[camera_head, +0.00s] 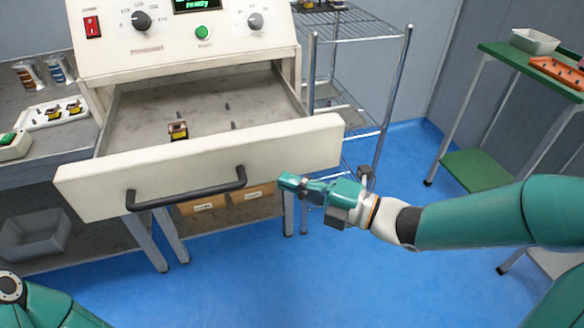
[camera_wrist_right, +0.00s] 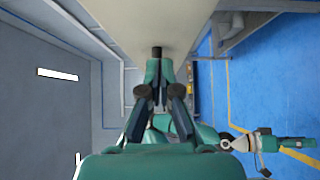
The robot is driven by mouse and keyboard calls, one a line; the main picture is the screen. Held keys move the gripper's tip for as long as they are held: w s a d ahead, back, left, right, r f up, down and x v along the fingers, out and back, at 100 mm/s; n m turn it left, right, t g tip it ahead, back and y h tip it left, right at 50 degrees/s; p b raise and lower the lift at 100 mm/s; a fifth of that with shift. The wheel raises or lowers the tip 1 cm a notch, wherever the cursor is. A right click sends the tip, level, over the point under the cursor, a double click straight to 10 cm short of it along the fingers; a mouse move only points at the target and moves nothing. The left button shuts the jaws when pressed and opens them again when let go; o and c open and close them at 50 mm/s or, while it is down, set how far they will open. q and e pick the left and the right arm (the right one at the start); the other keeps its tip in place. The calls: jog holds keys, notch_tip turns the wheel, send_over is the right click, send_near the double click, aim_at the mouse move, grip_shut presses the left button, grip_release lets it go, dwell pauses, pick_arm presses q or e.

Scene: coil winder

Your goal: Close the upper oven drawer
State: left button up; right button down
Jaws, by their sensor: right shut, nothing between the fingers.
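The upper oven drawer (camera_head: 220,150) is pulled out of the cream oven (camera_head: 180,45). Its wide cream front has a black bar handle (camera_head: 187,194), and its grey tray shows behind. A small brown and yellow coil part (camera_head: 178,130) stands on the tray, with a few small pegs. My right gripper (camera_head: 288,181) is shut and empty, its tips at the drawer front, right of the handle. In the right wrist view its fingertips (camera_wrist_right: 157,54) meet the cream panel's edge; contact is unclear. At right there, a teal gripper-like end (camera_wrist_right: 290,142) shows, probably my left one, jaws unclear.
A wire rack (camera_head: 350,90) stands right of the oven. A green table (camera_head: 520,65) with a grey bin and orange tray is at far right. The left bench holds a white tray (camera_head: 55,113) and spools. Blue floor (camera_head: 350,285) is clear before the drawer.

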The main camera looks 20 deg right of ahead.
aim_at(271, 164)
jog(key=shift+w+d, duration=0.15)
jog(key=shift+w, duration=1.65)
